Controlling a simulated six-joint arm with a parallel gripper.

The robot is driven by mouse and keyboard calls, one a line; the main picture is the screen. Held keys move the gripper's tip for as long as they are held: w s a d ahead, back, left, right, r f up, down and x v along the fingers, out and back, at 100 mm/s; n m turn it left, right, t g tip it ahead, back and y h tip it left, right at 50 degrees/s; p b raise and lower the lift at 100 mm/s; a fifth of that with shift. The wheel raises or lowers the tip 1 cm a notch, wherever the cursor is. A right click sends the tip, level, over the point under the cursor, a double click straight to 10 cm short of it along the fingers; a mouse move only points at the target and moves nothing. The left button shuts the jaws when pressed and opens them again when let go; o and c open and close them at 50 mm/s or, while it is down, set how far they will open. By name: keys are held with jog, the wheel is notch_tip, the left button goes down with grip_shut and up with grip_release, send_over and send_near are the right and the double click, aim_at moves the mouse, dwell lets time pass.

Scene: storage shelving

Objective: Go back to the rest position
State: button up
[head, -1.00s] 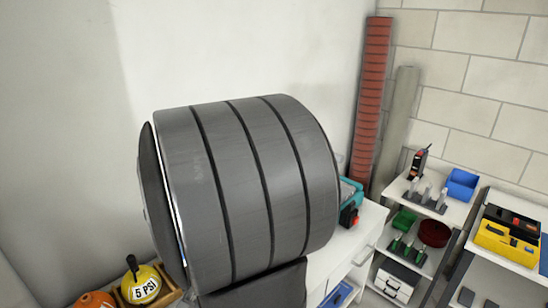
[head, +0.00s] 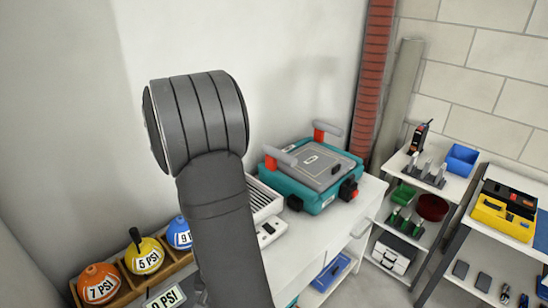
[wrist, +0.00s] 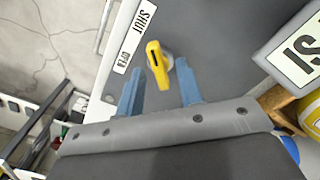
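My arm (head: 222,210) rises in the middle of the head view, and its rounded dark grey joint (head: 196,120) stands in front of the white wall. My gripper is hidden in the head view. In the wrist view my gripper (wrist: 159,88) shows two blue fingers spread apart, with nothing held between them. A yellow handle (wrist: 157,68) on a grey panel (wrist: 195,40) shows beyond the gap between the fingers. A label with SHUT and OPEN (wrist: 133,37) lies left of the handle.
Orange (head: 97,284), yellow (head: 144,256) and blue (head: 180,234) PSI-marked pieces sit in a wooden rack at lower left. A teal device (head: 312,178) stands on the white counter (head: 368,196). Shelves with bins and a yellow case (head: 507,210) stand at right.

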jog(key=n, duration=0.4)
jog(key=shift+r+n, duration=0.1)
jog(key=shift+n, duration=0.3)
jog(key=n, duration=0.5)
dwell(0.5)
notch_tip(320, 180, up, 17)
jog(key=m, duration=0.9)
notch_tip(320, 180, down, 17)
jog(key=shift+c, duration=0.4)
grip_shut()
